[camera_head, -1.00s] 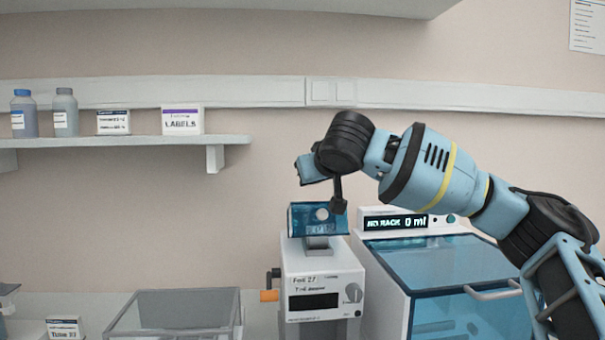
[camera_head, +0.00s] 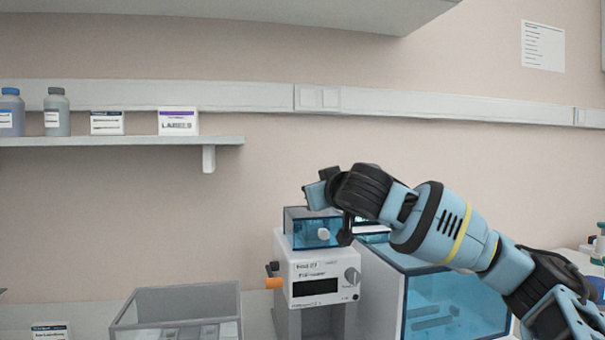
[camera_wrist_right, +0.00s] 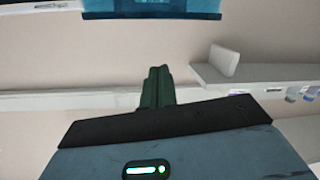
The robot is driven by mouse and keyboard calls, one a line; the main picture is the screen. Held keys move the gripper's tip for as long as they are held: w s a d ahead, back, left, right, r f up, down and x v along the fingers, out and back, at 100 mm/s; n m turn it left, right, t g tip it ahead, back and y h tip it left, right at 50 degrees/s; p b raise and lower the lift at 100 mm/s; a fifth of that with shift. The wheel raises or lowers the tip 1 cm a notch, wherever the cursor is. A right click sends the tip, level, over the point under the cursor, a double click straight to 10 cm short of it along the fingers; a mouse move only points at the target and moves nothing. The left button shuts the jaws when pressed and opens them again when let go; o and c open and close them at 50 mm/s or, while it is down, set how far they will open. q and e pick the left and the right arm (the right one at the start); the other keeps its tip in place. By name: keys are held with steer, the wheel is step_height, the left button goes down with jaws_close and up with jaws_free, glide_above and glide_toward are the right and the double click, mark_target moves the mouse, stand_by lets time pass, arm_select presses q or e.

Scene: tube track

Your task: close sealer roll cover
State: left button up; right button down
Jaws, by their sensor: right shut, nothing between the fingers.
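The sealer (camera_head: 318,278) is a white box with a small screen, a grey knob and an orange piece on its left side. Its clear blue roll cover (camera_head: 300,233) is down on top, around a white roll (camera_head: 323,234). I cannot tell whether it is fully seated. My right gripper (camera_head: 346,236) is shut and empty, its dark tip pointing down at the cover's right side. Whether it touches is unclear. In the right wrist view the closed fingers (camera_wrist_right: 157,88) show, with a blue panel (camera_wrist_right: 150,7) at the top edge. My left gripper is out of view.
A blue-lidded machine (camera_head: 455,300) stands close on the sealer's right. A clear bin (camera_head: 175,301) is at its left. A wall shelf (camera_head: 110,141) with bottles and boxes is at the back left, and a cabinet (camera_head: 230,15) hangs above.

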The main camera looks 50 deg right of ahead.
mark_target(315, 228)
steer(key=shift+s+a+f+b, duration=0.15)
steer(key=shift+f+b, duration=0.15)
steer(key=shift+f, duration=0.25)
steer(key=f+t+b, duration=0.1)
steer(key=b, duration=0.1)
steer(key=s+a+f+t+h+b, duration=0.1)
steer(key=f+b, duration=0.1)
steer(key=s+f+b, duration=0.1)
steer(key=b, duration=0.1)
steer(key=shift+a+f+t+h+b, duration=0.2)
steer(key=shift+a+t+h+b, duration=0.15)
steer(key=shift+t+h, duration=0.05)
steer(key=b, duration=0.1)
steer(key=f+t+b, duration=0.1)
steer(key=b, duration=0.1)
steer(key=shift+s+a+f+n+h, duration=0.3)
steer(key=shift+s+h, duration=0.05)
steer(key=shift+h, duration=0.05)
steer(key=shift+s+a+f+t+b, duration=0.15)
steer(key=shift+f+t+b, duration=0.2)
steer(key=shift+b, duration=0.5)
steer(key=shift+f, duration=0.1)
steer(key=shift+s, duration=0.1)
